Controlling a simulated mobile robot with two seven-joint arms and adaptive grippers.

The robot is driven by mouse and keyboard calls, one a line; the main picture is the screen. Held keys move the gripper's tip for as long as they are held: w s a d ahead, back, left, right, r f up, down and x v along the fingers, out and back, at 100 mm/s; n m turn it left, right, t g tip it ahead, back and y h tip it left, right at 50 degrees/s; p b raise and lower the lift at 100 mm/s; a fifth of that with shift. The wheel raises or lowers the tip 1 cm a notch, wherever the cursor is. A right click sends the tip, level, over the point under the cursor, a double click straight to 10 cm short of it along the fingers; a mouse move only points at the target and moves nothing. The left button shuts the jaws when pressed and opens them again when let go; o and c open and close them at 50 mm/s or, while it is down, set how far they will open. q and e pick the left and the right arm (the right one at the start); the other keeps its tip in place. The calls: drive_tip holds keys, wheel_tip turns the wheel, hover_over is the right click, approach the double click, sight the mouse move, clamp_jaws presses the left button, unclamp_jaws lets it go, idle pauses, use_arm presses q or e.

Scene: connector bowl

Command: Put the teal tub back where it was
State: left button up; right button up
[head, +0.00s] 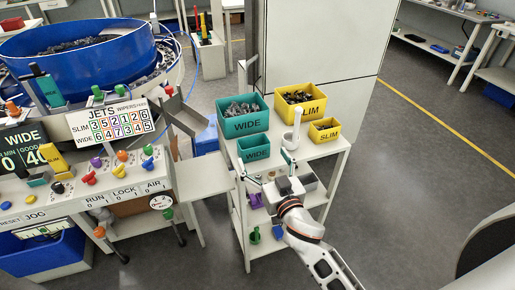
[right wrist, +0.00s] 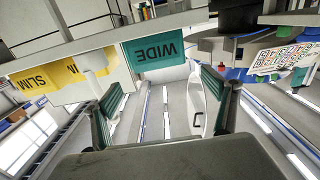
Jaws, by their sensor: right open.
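A small teal tub marked WIDE (head: 254,149) stands upright on the top of the white cart, in front of a larger teal tub marked WIDE (head: 243,116) full of dark parts. My right gripper (head: 266,168) is open at the cart's near side, with its fingers on either side of the small tub's front. In the right wrist view, a teal tub marked WIDE (right wrist: 155,53) appears upside down beyond the open fingertips, with a visible gap. I cannot tell how far the fingers are from it in depth. My left gripper is not in view.
A large yellow tub (head: 300,101) and a small yellow SLIM tub (head: 325,130) stand on the cart's right side. A white upright holder (head: 291,138) stands between the tubs. The machine with the blue bowl (head: 75,60) is at left. Floor right of the cart is clear.

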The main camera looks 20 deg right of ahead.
drive_tip(key=s+f+n+g+y, duration=0.2)
drive_tip(key=s+f+n+g, duration=0.2)
drive_tip(key=s+f, duration=1.9)
drive_tip(key=s+g, duration=0.1)
drive_tip(key=g, duration=0.2)
drive_tip(key=shift+f, duration=0.4)
drive_tip(key=shift+w+d, duration=0.15)
